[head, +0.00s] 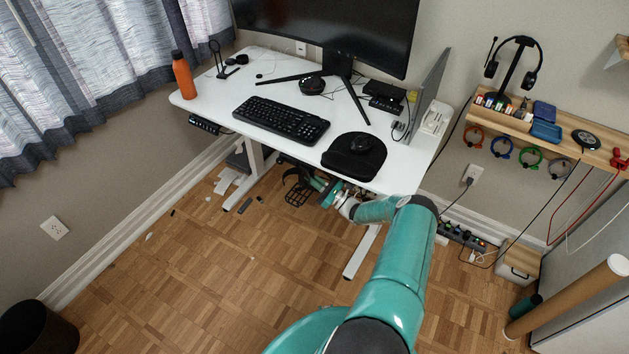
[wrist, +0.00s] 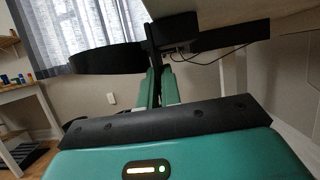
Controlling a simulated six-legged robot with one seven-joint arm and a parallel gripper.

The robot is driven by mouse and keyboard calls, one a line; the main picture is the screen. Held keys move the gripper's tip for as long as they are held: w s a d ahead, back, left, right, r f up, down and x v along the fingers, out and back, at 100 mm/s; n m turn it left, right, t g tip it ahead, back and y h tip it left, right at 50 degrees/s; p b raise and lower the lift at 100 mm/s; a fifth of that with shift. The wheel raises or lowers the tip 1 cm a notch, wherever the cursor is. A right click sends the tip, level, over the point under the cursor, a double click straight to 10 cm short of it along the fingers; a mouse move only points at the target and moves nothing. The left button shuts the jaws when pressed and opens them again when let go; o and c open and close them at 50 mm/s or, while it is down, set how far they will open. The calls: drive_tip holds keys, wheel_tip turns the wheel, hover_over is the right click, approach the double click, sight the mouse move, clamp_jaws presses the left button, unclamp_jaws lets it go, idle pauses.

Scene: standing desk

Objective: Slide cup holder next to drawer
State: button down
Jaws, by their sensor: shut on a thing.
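The cup holder (head: 292,174) is black and hangs below the front edge of the white desk (head: 215,107) in the head view, partly hidden by the desktop. In the wrist view its wide black ring (wrist: 108,60) sticks out to the left of a dark upright piece under the desktop. My gripper (head: 322,184) is under the desk's front edge, right of the ring. In the wrist view my gripper's green fingers (wrist: 161,82) are shut on the upright part of the cup holder. I cannot clearly make out the drawer; the underside of the desk is mostly hidden.
A keyboard (head: 281,119), a mouse pad (head: 354,168) and an orange bottle (head: 184,75) are on the desk. A dark control panel (head: 204,125) hangs at its left front edge. A desk leg (head: 254,157) stands left of the cup holder. The floor in front is mostly clear.

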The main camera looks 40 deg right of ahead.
idle(0.3)
drive_tip(key=c, duration=1.6)
unclamp_jaws()
drive_tip(key=v, duration=1.3)
drive_tip(key=shift+s+f, duration=0.2)
drive_tip(key=shift+s, duration=0.1)
drive_tip(key=shift+d, duration=0.1)
